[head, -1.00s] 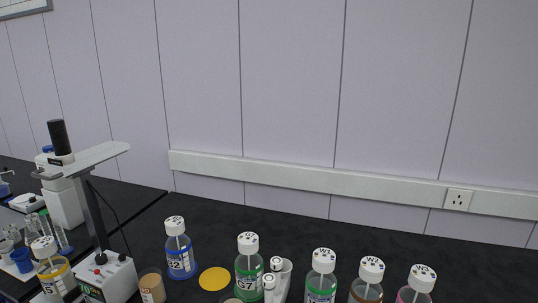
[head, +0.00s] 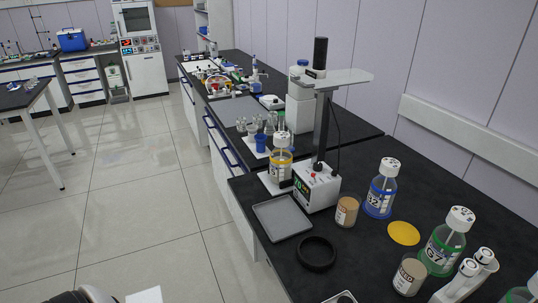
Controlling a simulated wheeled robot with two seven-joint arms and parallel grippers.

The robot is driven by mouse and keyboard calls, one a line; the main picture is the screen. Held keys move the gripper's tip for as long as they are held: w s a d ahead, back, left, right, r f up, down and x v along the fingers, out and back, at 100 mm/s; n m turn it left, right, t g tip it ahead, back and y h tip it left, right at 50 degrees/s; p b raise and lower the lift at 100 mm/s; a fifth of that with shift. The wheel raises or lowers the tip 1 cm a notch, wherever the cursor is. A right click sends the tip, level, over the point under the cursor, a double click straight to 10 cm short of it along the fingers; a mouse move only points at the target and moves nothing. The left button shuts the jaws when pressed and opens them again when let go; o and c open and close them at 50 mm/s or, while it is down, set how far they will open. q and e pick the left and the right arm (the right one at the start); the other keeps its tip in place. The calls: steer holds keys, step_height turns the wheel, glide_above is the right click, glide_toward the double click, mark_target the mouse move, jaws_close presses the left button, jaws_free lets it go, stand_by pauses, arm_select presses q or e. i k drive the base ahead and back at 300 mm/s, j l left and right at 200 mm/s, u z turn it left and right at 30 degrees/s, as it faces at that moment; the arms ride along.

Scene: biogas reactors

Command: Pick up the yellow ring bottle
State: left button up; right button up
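The yellow ring bottle (head: 280,167) stands upright near the middle of the head view. It is a clear glass bottle with a white cap and a yellow ring around its body. It stands on the white plate of a stirrer-like device (head: 316,188), left of its control box and close to the bench's left edge. Neither of my grippers shows. Only parts that look like my own arm or body show at the bottom left edge.
The black bench (head: 352,262) also holds a grey tray (head: 282,217), a black ring (head: 317,253), a blue-ring bottle (head: 380,190), a yellow disc (head: 404,233), a green-ring bottle (head: 443,244) and brown-filled beakers (head: 346,211). A tall stand (head: 320,125) rises behind the bottle. Open floor (head: 145,210) lies to the left.

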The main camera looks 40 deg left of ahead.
mark_target(280, 159)
steer(key=k+u, duration=0.15)
steer(key=u, duration=0.95)
steer(key=i+j, duration=0.35)
steer(key=j, duration=0.15)
